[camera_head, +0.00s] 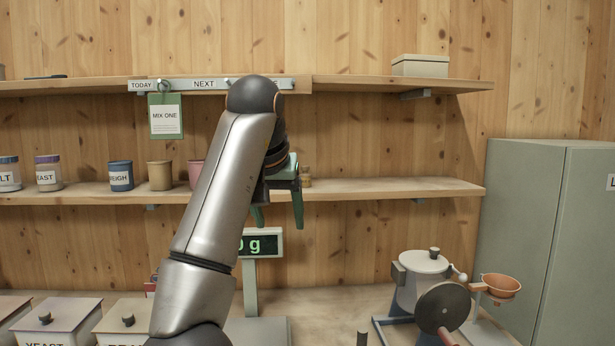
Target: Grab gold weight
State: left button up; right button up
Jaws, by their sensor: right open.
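A small gold-coloured object (306,177), which looks like the gold weight, stands on the lower shelf (400,189). It is partly hidden behind my right gripper (278,212). The right gripper has green fingers that point down and are apart, with nothing seen between them. It hangs in front of the shelf edge, just left of the gold object. I cannot tell whether it touches the shelf. My left gripper is not in view.
A scale display (262,243) stands below the gripper. Blue (121,176), tan (160,176) and pink (195,172) cups stand on the shelf to the left. The lower shelf is clear right of the gold object.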

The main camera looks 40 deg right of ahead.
aim_at(306, 178)
jog(key=i+l, duration=0.2)
jog(key=l, duration=0.2)
jog(key=i+l, duration=0.25)
jog(key=l, duration=0.15)
jog(key=i+l, duration=0.2)
jog(key=l, duration=0.2)
